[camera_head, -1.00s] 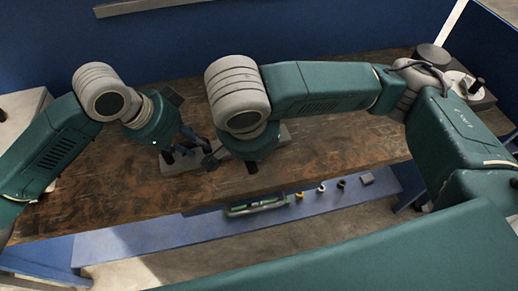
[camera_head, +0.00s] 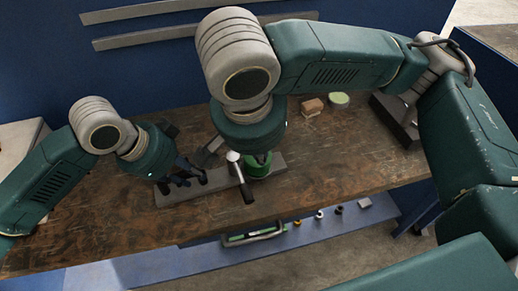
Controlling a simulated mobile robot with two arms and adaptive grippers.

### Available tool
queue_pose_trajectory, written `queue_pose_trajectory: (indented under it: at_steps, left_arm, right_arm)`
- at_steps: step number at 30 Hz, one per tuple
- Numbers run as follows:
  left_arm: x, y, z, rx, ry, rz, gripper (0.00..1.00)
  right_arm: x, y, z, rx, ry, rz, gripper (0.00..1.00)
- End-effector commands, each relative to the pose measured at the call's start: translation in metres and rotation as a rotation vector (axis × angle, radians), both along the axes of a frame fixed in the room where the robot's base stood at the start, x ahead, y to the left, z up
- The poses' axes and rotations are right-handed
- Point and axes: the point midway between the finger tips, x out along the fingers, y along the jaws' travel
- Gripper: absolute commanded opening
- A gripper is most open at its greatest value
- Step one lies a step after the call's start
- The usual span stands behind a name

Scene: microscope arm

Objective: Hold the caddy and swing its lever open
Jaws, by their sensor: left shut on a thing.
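The caddy, a long grey block (camera_head: 215,183), lies on the wooden workbench. My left gripper (camera_head: 184,180) has its dark fingers at the block's left part and is shut on it. A lever with a pale silver shaft and a black grip (camera_head: 245,190) stands out at the block's right part, its black end toward the bench's front edge. A green round part (camera_head: 258,167) sits just right of the lever. My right gripper (camera_head: 213,148) hangs above and behind the lever; its wrist hides most of its fingers, so I cannot tell its opening or any contact.
The wooden workbench (camera_head: 330,160) is clear to the right of the caddy. At the back are a small brown block (camera_head: 312,106) and a pale green round item (camera_head: 339,100). A blue lower shelf (camera_head: 290,238) holds a green-and-grey tool (camera_head: 254,236) and several small parts.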

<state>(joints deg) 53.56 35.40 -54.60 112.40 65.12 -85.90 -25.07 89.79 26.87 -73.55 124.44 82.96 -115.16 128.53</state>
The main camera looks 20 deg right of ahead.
Motion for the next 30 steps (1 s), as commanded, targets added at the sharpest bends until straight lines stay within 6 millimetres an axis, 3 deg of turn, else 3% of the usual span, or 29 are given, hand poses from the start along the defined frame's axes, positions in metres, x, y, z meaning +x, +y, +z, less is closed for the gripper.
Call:
queue_pose_trajectory:
  at_steps: [14, 15, 18, 30]
  left_arm:
    - [0.0008, -0.0009, 0.002, -0.004, -0.003, -0.001, 0.0]
    - [0.0008, -0.0009, 0.002, -0.004, -0.003, -0.001, 0.29]
    - [0.0007, -0.0009, 0.0018, -0.003, -0.003, 0.0, 0.49]
    - [-0.0009, 0.0023, 0.0073, -0.002, -0.002, -0.001, 0.49]
  right_arm:
    - [-0.0009, 0.0022, 0.007, 0.0, 0.0, 0.001, 0.0]
    - [-0.0009, 0.0022, 0.007, 0.0, 0.0, 0.001, 0.0]
    - [-0.0008, 0.0022, 0.0069, 0.0, 0.0, 0.001, 0.0]
    - [-0.0008, 0.0021, 0.0067, 0.0, 0.0, 0.001, 0.0]
